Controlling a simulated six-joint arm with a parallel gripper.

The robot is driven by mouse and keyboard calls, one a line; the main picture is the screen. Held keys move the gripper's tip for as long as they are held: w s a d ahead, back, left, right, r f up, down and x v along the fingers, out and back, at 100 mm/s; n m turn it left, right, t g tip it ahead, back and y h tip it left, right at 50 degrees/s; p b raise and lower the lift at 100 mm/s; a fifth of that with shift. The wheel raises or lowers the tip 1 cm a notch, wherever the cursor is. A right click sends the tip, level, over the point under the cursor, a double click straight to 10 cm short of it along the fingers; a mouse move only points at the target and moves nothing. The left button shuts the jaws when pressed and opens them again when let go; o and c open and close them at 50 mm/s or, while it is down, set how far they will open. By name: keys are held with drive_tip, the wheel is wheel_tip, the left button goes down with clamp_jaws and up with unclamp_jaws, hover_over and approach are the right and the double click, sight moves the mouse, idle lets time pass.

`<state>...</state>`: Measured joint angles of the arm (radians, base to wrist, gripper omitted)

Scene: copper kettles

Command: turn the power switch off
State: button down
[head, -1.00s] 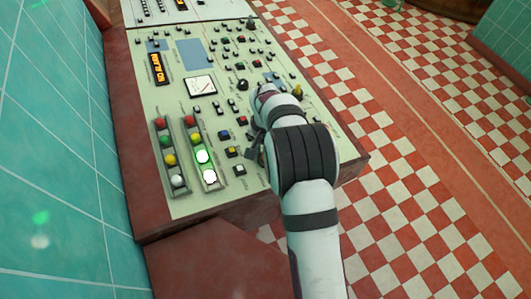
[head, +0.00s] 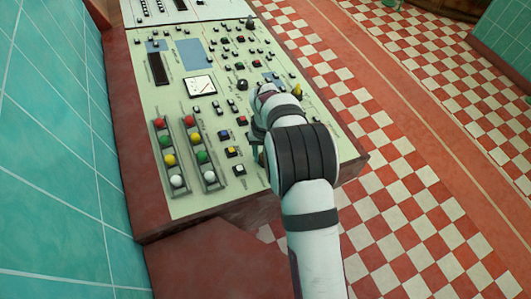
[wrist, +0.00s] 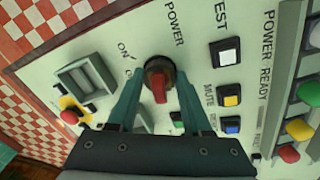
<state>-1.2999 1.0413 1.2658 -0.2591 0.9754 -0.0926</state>
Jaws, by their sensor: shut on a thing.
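The power switch (wrist: 158,88) is a round dark knob with a red grip, set in the console panel below the label "POWER" in the wrist view. The red grip runs roughly up and down in the picture. The "ON" label is to its left, and a second label beside it is partly covered. My gripper (wrist: 158,82) is shut on the switch, a finger on each side. In the head view my gripper (head: 258,145) is at the right part of the console, and my arm hides the switch. The display window (head: 158,69) is dark.
The pale green console (head: 187,205) carries several buttons, a meter (head: 199,86) and two columns of unlit coloured lamps (head: 168,153). A red button (wrist: 72,115) is at left.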

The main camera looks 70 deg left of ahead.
drive_tip(key=shift+a+n, duration=0.1)
drive_tip(key=shift+n, duration=0.9)
drive_tip(key=shift+c, duration=1.7)
unclamp_jaws()
wheel_tip(320, 180, up, 16)
drive_tip(key=shift+f, duration=0.1)
